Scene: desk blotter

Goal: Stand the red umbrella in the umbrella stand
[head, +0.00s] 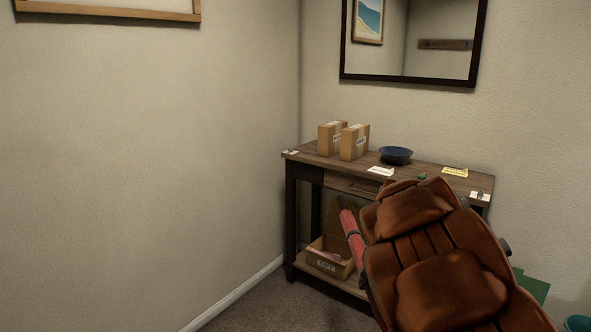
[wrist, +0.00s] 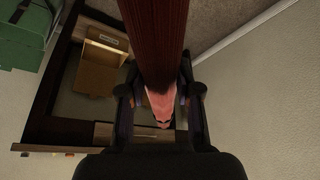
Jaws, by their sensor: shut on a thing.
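The red umbrella (head: 357,250) shows in the head view as a slanting red bundle with a dark band, in front of the table; its lower part is hidden behind my brown arm. In the wrist view the umbrella (wrist: 160,40) runs from the top edge down between the fingers of my gripper (wrist: 160,100), dark red above and lighter pinkish red below. My gripper is shut on it. In the head view my arm hides the gripper. No umbrella stand is clearly seen; a teal round rim (head: 580,323) is cut off at the lower right corner, and I cannot tell what it is.
A dark wooden table (head: 325,162) stands in the corner, with two cardboard boxes (head: 354,142), a blue bowl (head: 396,155) and paper slips on top. An open labelled box (head: 328,262) sits on its lower shelf. A green object (head: 532,287) is at right. Carpet at lower left is clear.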

